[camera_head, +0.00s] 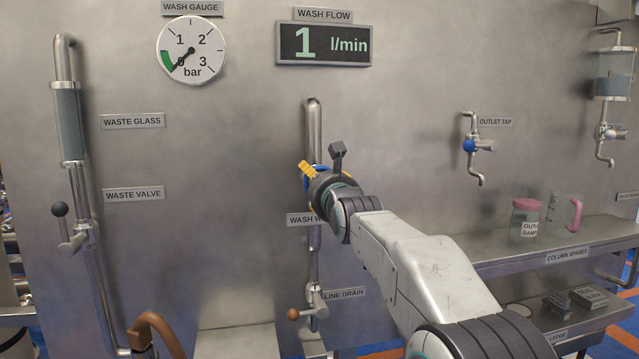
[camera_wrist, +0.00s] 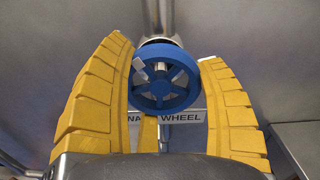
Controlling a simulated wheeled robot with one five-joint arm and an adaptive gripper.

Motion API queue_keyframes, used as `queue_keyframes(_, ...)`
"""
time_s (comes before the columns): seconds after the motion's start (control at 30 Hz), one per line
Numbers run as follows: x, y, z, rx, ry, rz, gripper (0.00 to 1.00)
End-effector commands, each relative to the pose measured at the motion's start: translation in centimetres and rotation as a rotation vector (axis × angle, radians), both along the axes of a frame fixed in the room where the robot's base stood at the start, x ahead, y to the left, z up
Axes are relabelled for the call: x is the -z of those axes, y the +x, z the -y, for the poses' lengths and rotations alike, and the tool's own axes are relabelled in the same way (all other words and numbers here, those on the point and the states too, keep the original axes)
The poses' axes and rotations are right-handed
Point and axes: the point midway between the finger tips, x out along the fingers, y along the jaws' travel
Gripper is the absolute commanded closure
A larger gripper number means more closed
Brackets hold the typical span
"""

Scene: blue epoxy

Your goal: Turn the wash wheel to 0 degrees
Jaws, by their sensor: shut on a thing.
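The wash wheel (camera_wrist: 165,96) is a blue spoked handwheel on a pipe in the wrist view, above a label (camera_wrist: 185,117) ending in "WHEEL". A small white mark (camera_wrist: 137,64) shows at its upper left rim. My gripper (camera_wrist: 163,54) has its yellow fingers on the left and right sides of the wheel, shut on it. In the head view only a bit of blue (camera_head: 307,184) shows beside my gripper (camera_head: 314,173); my wrist hides the rest. The wash flow display (camera_head: 324,45) reads 1 l/min. The wash gauge (camera_head: 191,50) needle points near 0.
A line drain valve (camera_head: 315,302) sits below the wheel. A waste valve (camera_head: 68,230) is at left. An outlet tap (camera_head: 478,146) is at right, above a shelf (camera_head: 500,258) with a pink-lidded jar (camera_head: 525,219). The panel around the wheel is mostly clear.

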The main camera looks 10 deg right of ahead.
Motion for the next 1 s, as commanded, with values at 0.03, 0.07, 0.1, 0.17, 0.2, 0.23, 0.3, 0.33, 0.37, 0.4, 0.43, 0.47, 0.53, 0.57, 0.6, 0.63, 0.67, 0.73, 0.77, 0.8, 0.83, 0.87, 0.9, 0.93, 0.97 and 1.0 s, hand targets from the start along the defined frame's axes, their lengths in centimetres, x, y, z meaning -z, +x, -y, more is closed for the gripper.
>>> queue_keyframes(0.03,-0.1,0.0,0.1,0.002,0.000,0.001,0.66)
queue_keyframes(0.07,-0.1,0.0,0.1,0.002,0.000,0.001,0.30)
queue_keyframes(0.1,-0.1,0.0,0.1,0.002,-0.001,0.001,0.27)
queue_keyframes(0.17,-0.1,0.0,0.1,0.002,-0.001,0.001,0.21)
queue_keyframes(0.2,-0.1,0.0,0.1,0.002,-0.001,0.001,0.18)
queue_keyframes(0.23,0.0,0.0,0.1,0.002,-0.001,0.001,0.15)
queue_keyframes(0.3,0.0,0.0,0.1,0.001,-0.001,0.001,0.09)
queue_keyframes(0.33,0.0,0.0,0.1,0.001,-0.001,0.001,0.08)
queue_keyframes(0.37,0.0,0.0,0.1,0.001,-0.001,0.000,0.08)
queue_keyframes(0.4,0.0,0.0,0.0,0.001,-0.001,0.000,0.08)
queue_keyframes(0.43,0.0,0.0,0.0,0.001,-0.001,0.000,0.08)
queue_keyframes(0.47,0.0,0.0,0.0,0.001,-0.001,0.000,0.08)
queue_keyframes(0.53,0.0,0.0,0.0,0.001,-0.001,0.000,0.08)
queue_keyframes(0.57,0.0,0.0,0.0,0.000,-0.001,0.000,0.08)
queue_keyframes(0.6,0.0,-0.1,0.0,0.000,-0.001,0.000,0.08)
queue_keyframes(0.63,0.0,-0.2,0.0,0.000,-0.001,0.000,0.08)
queue_keyframes(0.67,0.0,-0.3,0.0,0.000,-0.001,0.000,0.08)
queue_keyframes(0.73,-0.1,-0.7,0.0,0.000,-0.001,0.000,0.08)
queue_keyframes(0.77,-0.1,-0.9,0.0,0.001,-0.001,0.001,0.08)
queue_keyframes(0.8,-0.1,-1.3,0.0,0.000,-0.001,0.001,0.08)
queue_keyframes(0.83,-0.1,-1.6,0.0,0.001,-0.001,0.001,0.08)
queue_keyframes(0.87,-0.1,-2.0,0.0,0.001,-0.001,0.001,0.08)
queue_keyframes(0.9,-0.1,-2.5,0.0,0.001,-0.001,0.001,0.08)
queue_keyframes(0.93,-0.1,-2.9,0.0,0.001,-0.001,0.001,0.08)
queue_keyframes(0.97,-0.1,-3.4,0.0,0.001,-0.001,0.001,0.08)
queue_keyframes(1.0,-0.2,-4.0,0.0,0.001,-0.001,0.002,0.08)
